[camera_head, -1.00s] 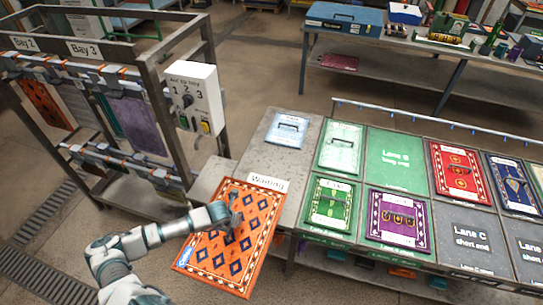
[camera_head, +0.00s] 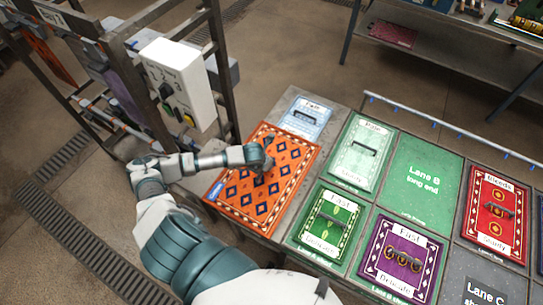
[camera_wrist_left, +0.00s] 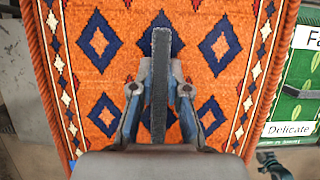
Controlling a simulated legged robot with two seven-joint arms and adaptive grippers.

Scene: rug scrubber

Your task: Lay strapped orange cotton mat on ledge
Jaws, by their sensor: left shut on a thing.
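The orange mat (camera_head: 239,199), with dark blue diamonds and a patterned border, is roughly level over the grey ledge (camera_head: 286,204) at the left end of the table. Its near left part reaches past the ledge edge. I cannot tell whether it touches the ledge. My left gripper (camera_head: 266,166) is over the mat's middle, shut on its dark strap. The strap (camera_wrist_left: 160,65) stands between the fingers (camera_wrist_left: 160,112) in the left wrist view. A dark gripper-like part (camera_wrist_left: 272,160), perhaps my right gripper, shows at that view's lower right corner, its opening unclear.
A pale blue mat (camera_head: 306,118) lies just beyond the orange one. A green mat (camera_head: 329,222) lies close to its right, with a purple mat (camera_head: 394,258) further right. The control box (camera_head: 178,85) and rack stand at the left. Lane B (camera_head: 424,185) is bare.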

